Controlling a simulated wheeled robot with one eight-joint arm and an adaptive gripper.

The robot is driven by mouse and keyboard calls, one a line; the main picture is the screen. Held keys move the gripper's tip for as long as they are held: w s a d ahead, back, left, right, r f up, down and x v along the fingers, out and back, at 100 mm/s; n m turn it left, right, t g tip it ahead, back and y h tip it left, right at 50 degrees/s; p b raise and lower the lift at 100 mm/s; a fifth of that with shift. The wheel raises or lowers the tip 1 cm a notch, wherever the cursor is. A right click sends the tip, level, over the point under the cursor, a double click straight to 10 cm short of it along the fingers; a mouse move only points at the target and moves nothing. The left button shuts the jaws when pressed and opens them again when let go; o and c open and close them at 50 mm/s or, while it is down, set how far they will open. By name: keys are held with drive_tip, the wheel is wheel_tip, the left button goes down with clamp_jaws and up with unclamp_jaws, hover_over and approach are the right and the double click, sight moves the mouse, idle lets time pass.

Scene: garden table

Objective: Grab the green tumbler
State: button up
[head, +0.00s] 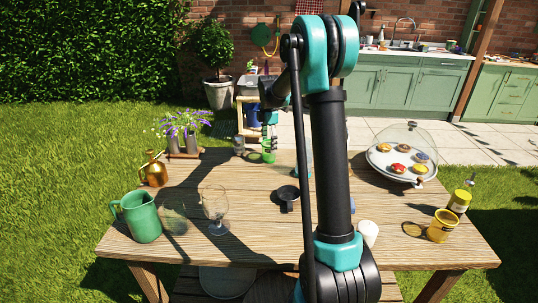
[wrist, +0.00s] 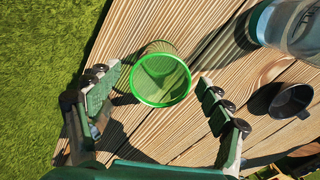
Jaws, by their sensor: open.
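The green tumbler (wrist: 162,82) is see-through green with a bright rim. In the wrist view it stands on the wooden table between the two fingers of my gripper (wrist: 158,98), with its mouth towards the camera. The fingers are spread wide, with a gap on each side of the tumbler, and hold nothing. In the head view the tumbler (head: 268,154) is near the far edge of the table, below my gripper (head: 268,132). How far the fingertips are above its rim is hard to tell.
In the wrist view a clear vessel (wrist: 296,28) and a dark cup (wrist: 291,100) stand to the right. Flower pots (head: 183,143), a brass watering can (head: 154,172), a green pitcher (head: 141,217), a wine glass (head: 215,205) and a domed pastry tray (head: 381,171) also stand on the table (head: 255,245).

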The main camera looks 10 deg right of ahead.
drive_tip(key=shift+f, duration=0.3)
drive_tip(key=shift+c, duration=0.6)
drive_tip(key=c, duration=1.2)
drive_tip(key=shift+o, duration=0.2)
drive_tip(key=shift+r, duration=0.1)
